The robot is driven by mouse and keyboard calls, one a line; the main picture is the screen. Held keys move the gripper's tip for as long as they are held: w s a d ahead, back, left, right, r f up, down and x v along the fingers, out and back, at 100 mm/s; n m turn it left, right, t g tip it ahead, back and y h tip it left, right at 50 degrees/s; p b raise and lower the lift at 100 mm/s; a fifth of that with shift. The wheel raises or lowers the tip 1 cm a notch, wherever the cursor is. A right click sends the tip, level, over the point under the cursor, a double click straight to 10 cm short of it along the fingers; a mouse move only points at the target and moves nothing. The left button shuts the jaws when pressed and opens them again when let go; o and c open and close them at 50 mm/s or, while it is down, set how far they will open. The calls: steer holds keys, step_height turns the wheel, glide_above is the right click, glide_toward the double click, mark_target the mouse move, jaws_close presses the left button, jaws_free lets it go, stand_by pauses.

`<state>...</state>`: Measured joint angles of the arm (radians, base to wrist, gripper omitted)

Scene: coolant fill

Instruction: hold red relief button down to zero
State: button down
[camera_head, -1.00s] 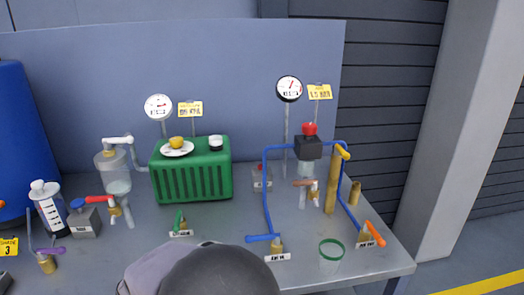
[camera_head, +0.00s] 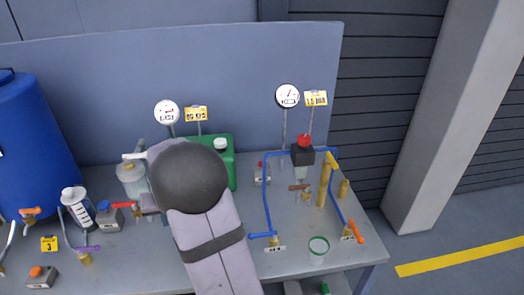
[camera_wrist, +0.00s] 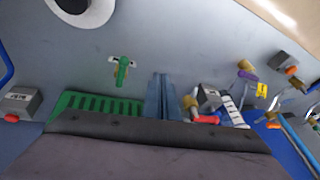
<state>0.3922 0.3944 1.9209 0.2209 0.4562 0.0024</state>
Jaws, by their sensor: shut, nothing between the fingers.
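In the head view a large red button (camera_head: 304,141) sits on a dark box (camera_head: 302,156) in the blue pipework on the right. A smaller red button on a grey box (camera_head: 261,175) stands left of it. I cannot tell which one is the relief button. A grey box with a red part (camera_wrist: 20,102) shows at the left of the wrist view. My gripper (camera_wrist: 161,78) is shut and empty, over the bench beside the green tank (camera_wrist: 105,105). In the head view my arm hides most of it. It is apart from both red buttons.
Two round gauges, one at left (camera_head: 166,112) and one at right (camera_head: 287,96), stand on posts; their readings are too small. A blue barrel (camera_head: 30,140) stands at far left. A green-rimmed cup (camera_head: 318,247) is near the front edge. Several valves crowd the bench.

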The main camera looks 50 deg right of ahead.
steer(key=w+d+r+m+t+h+p, duration=0.1)
steer(key=w+d+r+m+p, duration=0.2)
steer(key=d, duration=0.9)
step_height(320, 180, up, 3)
steer(key=m+t+h+p, duration=0.2)
steer(key=m+h+p, duration=0.2)
steer(key=m, duration=0.3)
glide_above(263, 165)
steer(key=shift+w+d+r, duration=0.1)
steer(key=shift+r, duration=0.1)
steer(key=shift+f, duration=0.15)
step_height(263, 165, down, 7)
steer(key=b, duration=0.5)
steer(key=shift+f, duration=0.2)
steer(key=shift+f+b, duration=0.55)
steer(key=shift+b, duration=0.15)
